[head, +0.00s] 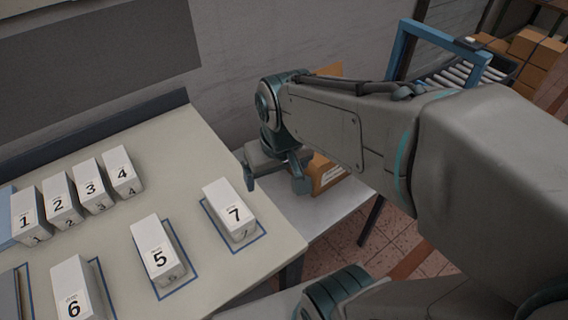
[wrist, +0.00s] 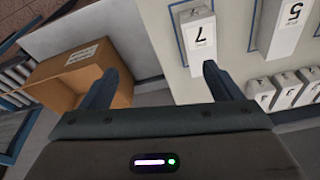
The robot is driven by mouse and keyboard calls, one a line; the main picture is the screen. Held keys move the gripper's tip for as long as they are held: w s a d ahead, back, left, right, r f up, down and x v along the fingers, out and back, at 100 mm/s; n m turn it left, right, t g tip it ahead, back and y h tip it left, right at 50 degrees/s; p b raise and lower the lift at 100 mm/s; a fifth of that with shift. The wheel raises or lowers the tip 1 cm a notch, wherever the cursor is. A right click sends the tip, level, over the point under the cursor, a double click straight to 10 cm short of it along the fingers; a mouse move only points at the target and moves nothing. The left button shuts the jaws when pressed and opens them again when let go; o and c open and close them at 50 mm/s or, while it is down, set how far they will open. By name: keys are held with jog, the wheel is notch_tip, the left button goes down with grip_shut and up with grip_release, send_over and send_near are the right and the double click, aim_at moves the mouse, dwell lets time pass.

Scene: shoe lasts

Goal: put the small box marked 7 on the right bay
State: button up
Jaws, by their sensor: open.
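The small white box marked 7 (head: 230,209) stands upright on the pale table (head: 165,135), inside the rightmost blue-outlined bay (head: 259,240). It also shows in the wrist view (wrist: 198,32), beyond my right-hand fingertip. My gripper (head: 276,178) is open and empty, raised behind and to the right of box 7, near the table's right edge. In the wrist view the gap between its fingers (wrist: 160,72) holds nothing, and I see no contact with the box.
Boxes marked 5 (head: 158,252) and 6 (head: 77,290) stand at other outlined bays. Boxes 1 (head: 27,217), 2 (head: 61,200), 3 (head: 93,185) and 4 (head: 122,173) form a row at the left. An open cardboard carton (wrist: 65,85) sits on a lower surface beside the table.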

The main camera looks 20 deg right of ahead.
jog(key=shift+s+d+r+m+t, duration=0.2)
jog(key=shift+s+d, duration=0.3)
jog(key=shift+s, duration=0.25)
jog(key=shift+s+d+r+m+t, duration=0.2)
jog(key=shift+s+d, duration=0.25)
jog(key=shift+s, duration=0.3)
jog(key=shift+c, duration=0.4)
